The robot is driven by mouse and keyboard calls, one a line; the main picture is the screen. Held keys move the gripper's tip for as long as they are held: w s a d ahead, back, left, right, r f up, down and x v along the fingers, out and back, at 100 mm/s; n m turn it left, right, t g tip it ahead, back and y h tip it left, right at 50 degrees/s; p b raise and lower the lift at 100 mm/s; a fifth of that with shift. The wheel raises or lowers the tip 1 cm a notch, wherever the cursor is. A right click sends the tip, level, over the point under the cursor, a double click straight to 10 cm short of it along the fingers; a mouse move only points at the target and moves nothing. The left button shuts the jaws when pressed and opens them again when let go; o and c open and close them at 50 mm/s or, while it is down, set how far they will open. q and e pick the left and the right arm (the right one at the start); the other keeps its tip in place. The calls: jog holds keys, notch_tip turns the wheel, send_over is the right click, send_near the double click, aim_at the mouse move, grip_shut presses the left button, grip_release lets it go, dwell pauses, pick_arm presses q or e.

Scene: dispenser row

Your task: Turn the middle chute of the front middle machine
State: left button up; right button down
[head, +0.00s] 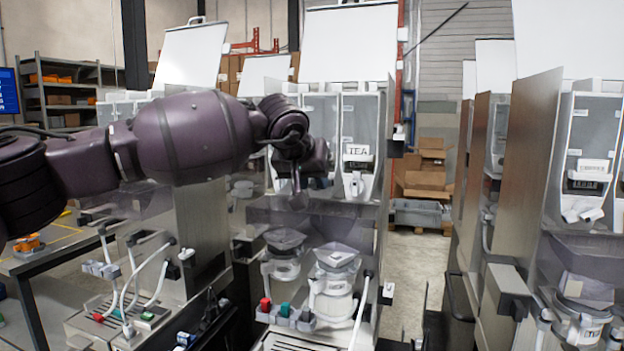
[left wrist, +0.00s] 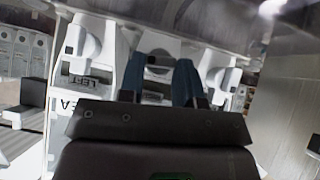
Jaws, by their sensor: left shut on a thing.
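The front middle machine (head: 318,115) stands in the centre of the head view, a grey-white cabinet with a TEA label (head: 357,152). My left gripper (head: 298,195) is at its front, fingers low, and covers much of the chute row. In the left wrist view, the blue fingers of my left gripper (left wrist: 160,72) are closed about the white middle chute (left wrist: 157,58), which is partly hidden between them. A white chute (left wrist: 85,38) is left of it and another (left wrist: 215,72) is right of it. One chute (head: 356,185) shows right of my gripper in the head view. My right gripper is not visible.
Clear canisters (head: 335,260) stand below the chutes. A steel side panel (head: 200,225) stands left of the machine. Another machine (head: 590,150) stands at the right, with a floor aisle (head: 405,285) between. A clear panel edge shows near my gripper.

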pick_arm(q)
jog(key=shift+a+h, duration=0.1)
jog(key=shift+h, duration=0.3)
jog(key=shift+w+a+f+n+g+h+b, duration=0.2)
jog(key=shift+n+g+h+b, duration=0.1)
jog(key=shift+n+h+b, duration=0.55)
jog(key=shift+n+h, duration=0.05)
jog(key=shift+h, duration=0.4)
jog(key=shift+a+f+n+h+b, duration=0.1)
jog(key=shift+a+n+h+b, duration=0.05)
jog(key=shift+n+h+b, duration=0.35)
jog(key=shift+h, duration=0.4)
jog(key=o, duration=0.9)
jog(key=shift+s+a+r+b, duration=0.25)
jog(key=shift+a+r+b, duration=0.05)
jog(key=shift+a+r, duration=0.1)
jog(key=shift+v, duration=4.9)
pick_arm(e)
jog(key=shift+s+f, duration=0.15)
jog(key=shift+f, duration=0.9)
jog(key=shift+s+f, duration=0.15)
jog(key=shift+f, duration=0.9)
